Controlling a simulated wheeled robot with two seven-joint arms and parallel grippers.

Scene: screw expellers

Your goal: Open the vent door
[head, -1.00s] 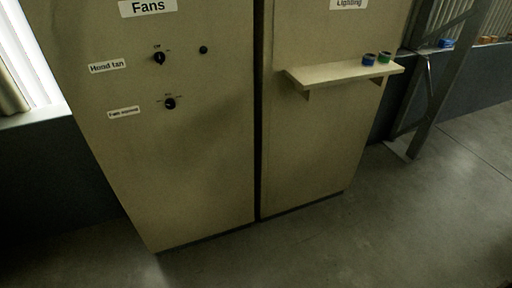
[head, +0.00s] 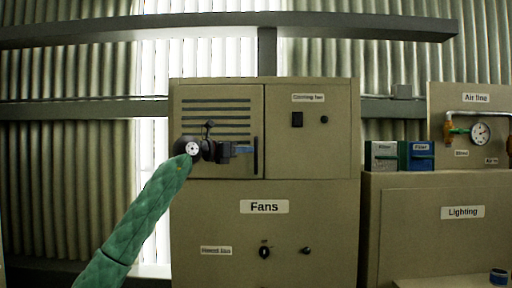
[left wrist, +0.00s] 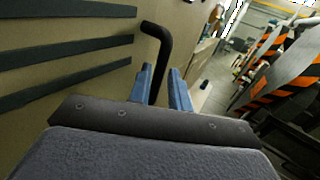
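The vent door (head: 190,100) is a beige panel with dark slats on the upper left of the Fans cabinet. It looks closed, flush with the front. Its slats (left wrist: 70,50) also show in the left wrist view. A dark upright bar handle (head: 256,158) is at the door's right edge. My left gripper (head: 247,151) is in front of the door, at the handle. In the left wrist view its two blue fingers (left wrist: 162,88) are apart, and the black handle (left wrist: 160,45) runs down between them. I cannot see contact. My right gripper is in neither current view.
A Cooling fan panel (head: 310,130) with a switch is right of the door. Below is the Fans panel (head: 225,220) with knobs. Further right stand filter boxes (head: 416,155), a gauge (head: 481,132) and the Lighting cabinet (head: 420,235).

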